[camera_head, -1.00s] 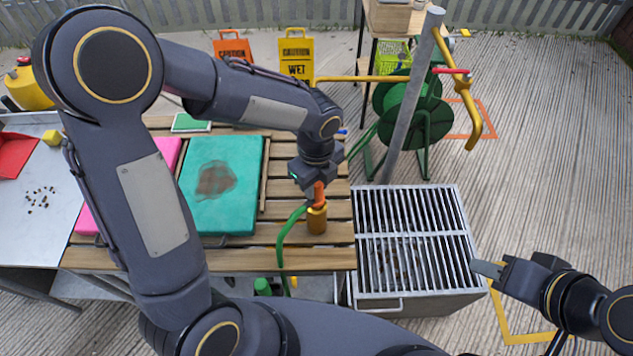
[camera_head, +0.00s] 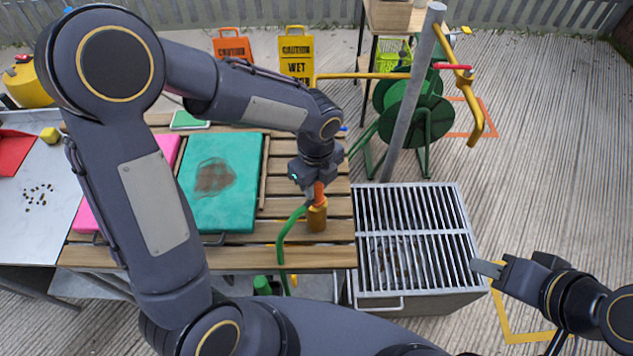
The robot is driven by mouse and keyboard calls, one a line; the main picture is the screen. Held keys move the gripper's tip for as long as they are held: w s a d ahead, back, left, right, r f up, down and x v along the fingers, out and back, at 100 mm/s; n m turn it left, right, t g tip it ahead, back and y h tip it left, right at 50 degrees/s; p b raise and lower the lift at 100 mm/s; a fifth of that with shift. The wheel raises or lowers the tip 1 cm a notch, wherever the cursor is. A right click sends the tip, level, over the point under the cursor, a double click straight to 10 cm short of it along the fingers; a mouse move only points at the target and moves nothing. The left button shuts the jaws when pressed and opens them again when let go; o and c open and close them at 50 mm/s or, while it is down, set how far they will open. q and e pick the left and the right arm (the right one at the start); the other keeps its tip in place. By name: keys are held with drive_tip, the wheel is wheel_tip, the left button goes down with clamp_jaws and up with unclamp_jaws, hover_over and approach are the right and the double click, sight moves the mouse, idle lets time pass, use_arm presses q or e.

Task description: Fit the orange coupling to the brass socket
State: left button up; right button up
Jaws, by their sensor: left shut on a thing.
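The brass socket (camera_head: 317,217) stands upright on the slatted wooden table, near its front right corner. The orange coupling (camera_head: 319,190) is directly above it, upright, and its lower end meets the socket's top; I cannot tell how deep it sits. A green hose (camera_head: 282,240) runs from the coupling down over the table's front edge. My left gripper (camera_head: 317,183) is shut on the coupling from above, and its fingers are partly hidden by the wrist. My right gripper (camera_head: 488,269) is at the right, away from both, beside the grate; its jaw gap is not clear.
A metal grate (camera_head: 415,235) on a box adjoins the table's right side. A grey post (camera_head: 408,100) with yellow pipe and a green hose reel (camera_head: 418,120) stand behind. Teal (camera_head: 225,180) and pink (camera_head: 88,222) pads lie left of the socket. Slats (camera_head: 335,205) around the socket are bare.

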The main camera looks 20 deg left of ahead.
use_arm(q)
drive_tip(key=shift+f+b, duration=0.4)
drive_tip(key=shift+f, duration=0.15)
drive_tip(key=o, duration=1)
drive_tip(key=shift+r, duration=0.1)
